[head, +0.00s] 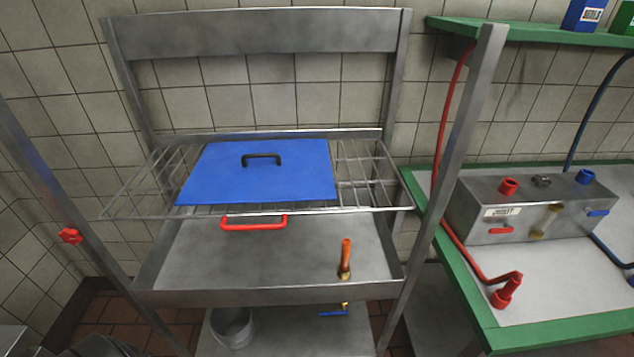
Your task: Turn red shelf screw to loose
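The red shelf screw (70,236) is a small red knob on the outer side of the shelf frame's left front post (40,172). The view does not show whether it is tight or loose. Neither of my grippers is in view, and nothing touches the knob.
A wire rack (352,172) carries a blue panel (258,183) with a black handle. A red handle (253,222) hangs below its front. A metal basin (200,262) holds an orange-handled part (346,256). A bucket (232,327) stands below. A green-edged table (480,310) is at right.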

